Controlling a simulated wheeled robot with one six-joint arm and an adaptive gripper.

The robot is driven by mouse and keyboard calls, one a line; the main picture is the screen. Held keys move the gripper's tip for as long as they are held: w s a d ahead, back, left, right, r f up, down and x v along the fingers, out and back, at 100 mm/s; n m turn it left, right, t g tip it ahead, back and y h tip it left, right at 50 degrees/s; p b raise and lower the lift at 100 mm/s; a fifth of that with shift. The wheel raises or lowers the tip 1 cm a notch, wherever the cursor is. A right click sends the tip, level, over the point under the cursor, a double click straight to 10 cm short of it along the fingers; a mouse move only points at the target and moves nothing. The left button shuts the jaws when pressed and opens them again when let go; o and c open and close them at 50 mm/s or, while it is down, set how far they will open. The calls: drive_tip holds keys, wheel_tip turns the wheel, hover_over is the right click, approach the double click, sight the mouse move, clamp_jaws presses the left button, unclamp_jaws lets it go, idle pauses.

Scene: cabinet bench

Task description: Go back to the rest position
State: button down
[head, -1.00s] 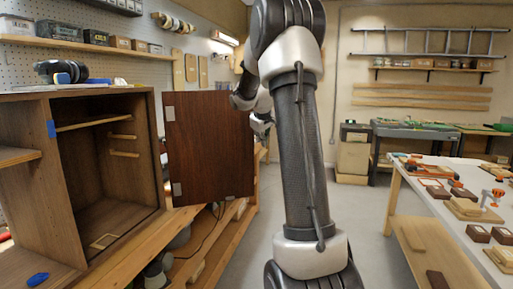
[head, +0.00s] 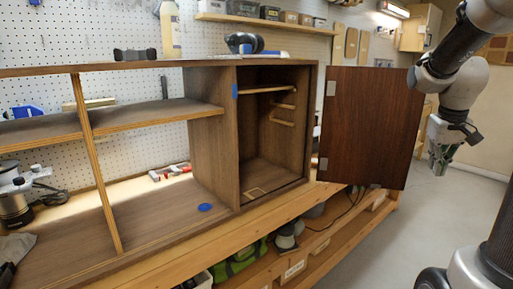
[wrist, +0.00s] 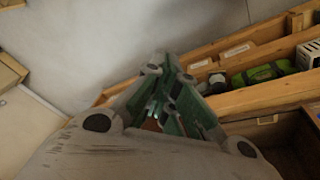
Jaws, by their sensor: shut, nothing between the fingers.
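My gripper (head: 440,160) hangs at the right of the head view, pointing down, to the right of the open cabinet door and apart from it. It is shut and holds nothing. In the wrist view the gripper's fingers (wrist: 162,100) come together above the floor beside the bench. The dark brown cabinet door (head: 368,125) stands wide open on the right side of the cabinet (head: 215,150).
The wooden bench (head: 262,222) carries the cabinet; its lower shelf holds a green bag (head: 240,260) and boxes. The floor (head: 425,215) right of the bench is clear.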

drive_tip(key=s+a+r+n+t+y, duration=0.1)
drive_tip(key=s+a+n+t, duration=0.1)
drive_tip(key=s+a, duration=1.3)
drive_tip(key=shift+s+a+r+y, duration=0.4)
drive_tip(key=shift+s, duration=0.2)
